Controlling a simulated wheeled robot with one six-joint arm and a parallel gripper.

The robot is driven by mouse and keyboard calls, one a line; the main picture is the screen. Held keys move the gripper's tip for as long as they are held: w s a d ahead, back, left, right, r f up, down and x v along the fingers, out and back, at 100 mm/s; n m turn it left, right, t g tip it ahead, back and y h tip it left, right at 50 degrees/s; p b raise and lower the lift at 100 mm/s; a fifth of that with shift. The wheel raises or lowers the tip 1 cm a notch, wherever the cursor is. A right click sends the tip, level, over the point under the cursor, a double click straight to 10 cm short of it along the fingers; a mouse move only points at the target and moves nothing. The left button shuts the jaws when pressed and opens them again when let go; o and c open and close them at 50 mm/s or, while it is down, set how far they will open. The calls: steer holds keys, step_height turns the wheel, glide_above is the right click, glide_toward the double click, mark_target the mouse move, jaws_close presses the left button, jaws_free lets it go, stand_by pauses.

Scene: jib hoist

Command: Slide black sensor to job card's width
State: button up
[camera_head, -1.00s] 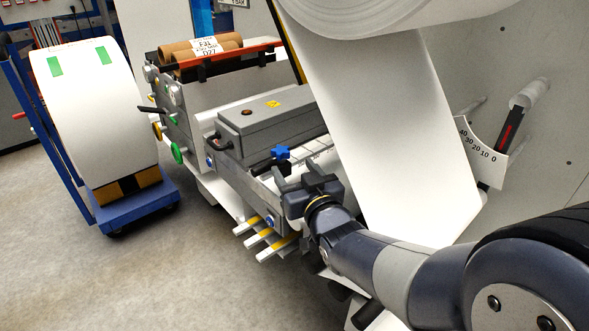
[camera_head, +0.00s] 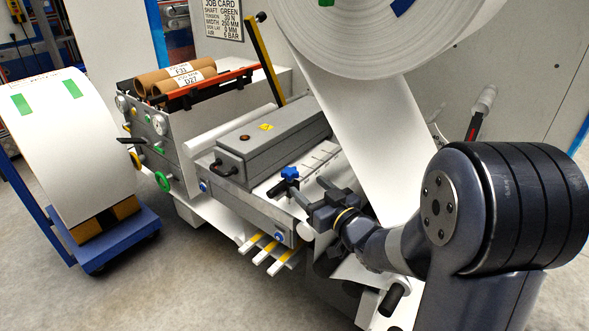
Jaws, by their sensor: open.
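The black sensor (camera_head: 278,188) is a small block with a blue star knob (camera_head: 290,173) on top. It sits at the near left part of a pale rail with tick marks (camera_head: 318,158), beside the grey box of the machine. The job card (camera_head: 222,18) hangs on the back wall; its width line seems to read 250 mm. My gripper (camera_head: 313,194) is open and empty, its fingers pointing left towards the sensor. A small gap shows between the fingertips and the sensor. The rail's figures are too small to read.
A large white roll (camera_head: 375,35) feeds a white web (camera_head: 375,130) down just behind my gripper. A grey box (camera_head: 265,140) stands left of the rail. Yellow-and-white bars (camera_head: 268,250) stick out below. A blue cart (camera_head: 115,240) with a roll stands at left.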

mark_target(294, 175)
steer(key=x, duration=0.9)
steer(key=shift+w+a, duration=0.1)
steer(key=shift+a, duration=0.05)
steer(key=c, duration=1)
steer(key=shift+f+b, duration=0.1)
steer(key=shift+b, duration=0.2)
steer(key=shift+b, duration=0.45)
steer(key=shift+m+t+h+b, duration=0.5)
steer(key=shift+m+h+b, duration=0.2)
steer(key=shift+h+b, duration=0.3)
